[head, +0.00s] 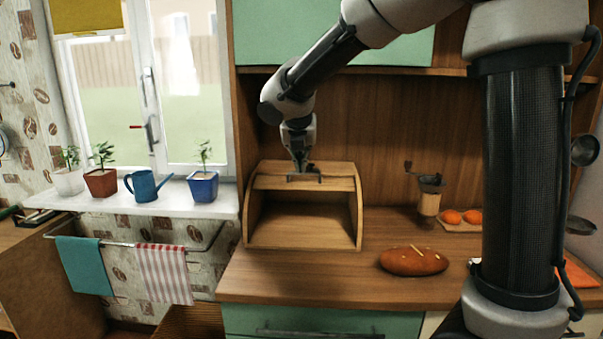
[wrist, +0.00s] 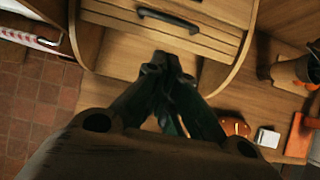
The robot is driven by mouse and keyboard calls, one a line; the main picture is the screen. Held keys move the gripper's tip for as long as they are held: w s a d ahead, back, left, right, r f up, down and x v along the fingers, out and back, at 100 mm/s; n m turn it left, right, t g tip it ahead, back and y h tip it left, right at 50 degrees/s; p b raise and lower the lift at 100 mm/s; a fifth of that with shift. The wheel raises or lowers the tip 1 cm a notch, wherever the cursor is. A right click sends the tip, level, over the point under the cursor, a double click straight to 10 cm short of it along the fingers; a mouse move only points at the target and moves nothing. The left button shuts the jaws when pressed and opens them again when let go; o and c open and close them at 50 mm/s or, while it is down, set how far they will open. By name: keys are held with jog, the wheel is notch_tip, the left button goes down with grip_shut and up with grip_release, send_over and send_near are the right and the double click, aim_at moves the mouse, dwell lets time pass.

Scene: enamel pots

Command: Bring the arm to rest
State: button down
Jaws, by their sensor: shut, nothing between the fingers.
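My gripper (head: 299,168) hangs from my arm at the wooden bread box, just above the dark handle (head: 304,179) of its lid in the head view. In the wrist view my gripper (wrist: 166,62) has its fingertips together with nothing between them. There the handle (wrist: 168,20) shows apart from the fingertips, on the slatted lid. The bread box (head: 358,215) stands on the counter with its lid up and its front open. Its inside looks empty. My arm reaches across from the upper right, bent at the elbow.
A brown loaf (head: 413,261) lies on the counter (head: 300,285) right of the box. A coffee grinder (head: 430,193) and a board with orange fruit (head: 462,217) stand behind it. A windowsill with a blue watering can (head: 146,186) and potted plants is at left. A green cabinet (head: 390,48) hangs above.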

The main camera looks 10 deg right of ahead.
jog(key=s+d+m, duration=0.5)
jog(key=s+m, duration=0.5)
jog(key=s, duration=0.1)
jog(key=s+d+f+m+g+y, duration=0.1)
jog(key=s+d+m, duration=0.5)
jog(key=s+m, duration=0.5)
jog(key=s+d+f+m+y, duration=0.1)
jog(key=s+d+m, duration=0.5)
jog(key=s+m, duration=0.5)
jog(key=shift+g, duration=0.3)
